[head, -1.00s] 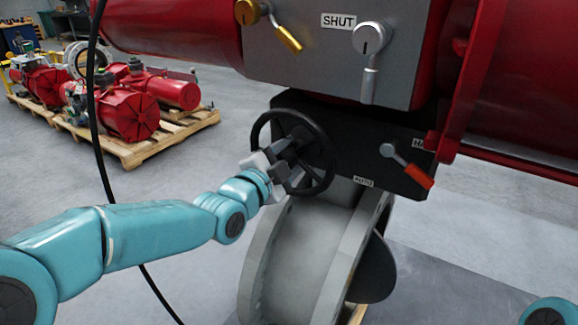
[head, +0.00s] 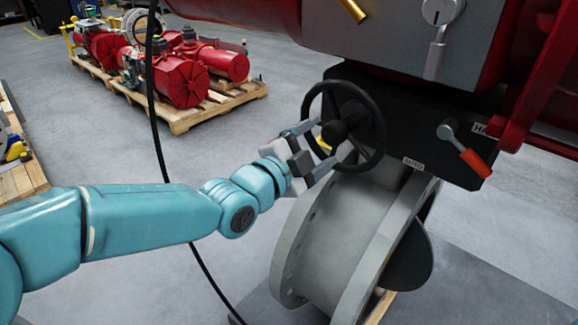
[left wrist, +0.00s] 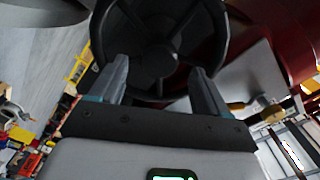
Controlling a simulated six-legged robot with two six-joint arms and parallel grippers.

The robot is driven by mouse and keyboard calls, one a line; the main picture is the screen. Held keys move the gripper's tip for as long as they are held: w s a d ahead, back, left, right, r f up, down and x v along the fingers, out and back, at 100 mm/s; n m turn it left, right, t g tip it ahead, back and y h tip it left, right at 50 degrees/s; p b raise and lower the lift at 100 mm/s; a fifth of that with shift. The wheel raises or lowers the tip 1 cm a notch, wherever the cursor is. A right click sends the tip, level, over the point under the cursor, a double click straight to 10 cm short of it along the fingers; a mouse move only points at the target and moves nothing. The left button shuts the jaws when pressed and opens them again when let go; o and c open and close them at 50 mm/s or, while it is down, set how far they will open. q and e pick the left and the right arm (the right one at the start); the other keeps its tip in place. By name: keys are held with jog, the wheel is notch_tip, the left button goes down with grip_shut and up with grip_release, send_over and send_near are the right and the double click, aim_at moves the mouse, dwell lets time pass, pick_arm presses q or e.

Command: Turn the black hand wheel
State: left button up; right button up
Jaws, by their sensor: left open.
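The black hand wheel (head: 372,112) is mounted on the dark gearbox plate (head: 415,120) below the grey panel, with a round hub at its centre. My left gripper (head: 332,140) is in front of the wheel's left lower part, its two fingers apart and pointing at the wheel. In the left wrist view the wheel (left wrist: 158,58) stands beyond the fingertips of the gripper (left wrist: 160,75), with the hub between them. Nothing shows gripped; whether the fingertips touch the wheel I cannot tell. My right gripper does not show.
A lever with an orange-red grip (head: 474,163) sits right of the wheel. A grey flanged pipe body (head: 335,240) stands below it. A black cable (head: 158,140) hangs at the left. A pallet (head: 185,115) with red actuators stands behind on open floor.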

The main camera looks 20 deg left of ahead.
pick_arm(q)
jog(key=v, duration=0.9)
jog(key=shift+b, duration=0.3)
jog(key=shift+r, duration=0.1)
notch_tip(320, 180, down, 21)
jog(key=w+d+n+g+y+p, duration=0.1)
jog(key=w+d+n+g+p, duration=0.15)
jog(key=g+p, duration=0.5)
jog(key=s+d+f+n+g+y+p, duration=0.1)
jog(key=s+d+f+n+g+p, duration=0.2)
jog(key=s+f+n+g, duration=0.6)
jog(key=s+f+n+p, duration=0.1)
jog(key=s+f+n, duration=0.3)
jog(key=s+f, duration=0.5)
jog(key=shift+s+f, duration=0.25)
jog(key=shift+s, duration=1.05)
jog(key=shift+s+n, duration=0.15)
jog(key=shift+n, duration=0.9)
jog(key=shift+c, duration=0.4)
